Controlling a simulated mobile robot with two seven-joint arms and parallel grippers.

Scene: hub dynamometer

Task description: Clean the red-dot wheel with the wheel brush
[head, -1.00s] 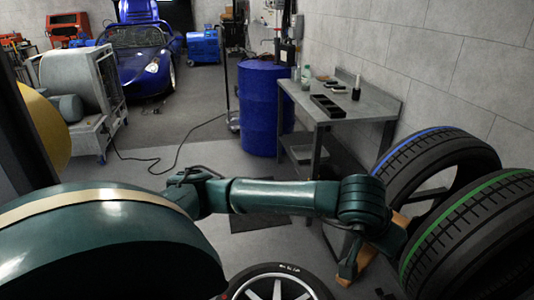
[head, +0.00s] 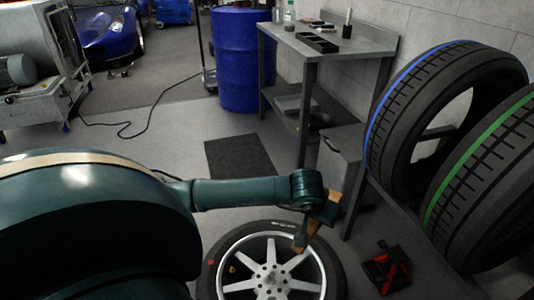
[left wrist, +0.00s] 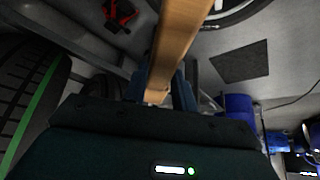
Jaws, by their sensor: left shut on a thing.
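The wheel (head: 246,241) lies on the floor, a black tyre on a silver multi-spoke rim, cut off by the bottom edge. A red dot (head: 211,262) is on its left sidewall, with a yellow mark beside it. My left gripper (head: 326,207) is shut on the wooden wheel brush (head: 307,237), whose lower part overlaps the wheel's upper right in the head view. I cannot tell whether it touches. In the left wrist view the brush's wooden body (left wrist: 182,40) extends from between the fingers (left wrist: 163,90), near part of a wheel (left wrist: 232,12). My right gripper is out of view.
Tyres with a blue stripe (head: 408,95) and a green stripe (head: 478,170) stand on a rack at right. A red-and-black item (head: 390,267) sits on the floor below. A bench (head: 345,45), blue drum (head: 239,85) and dark mat (head: 240,158) are behind. My arm hides the lower left.

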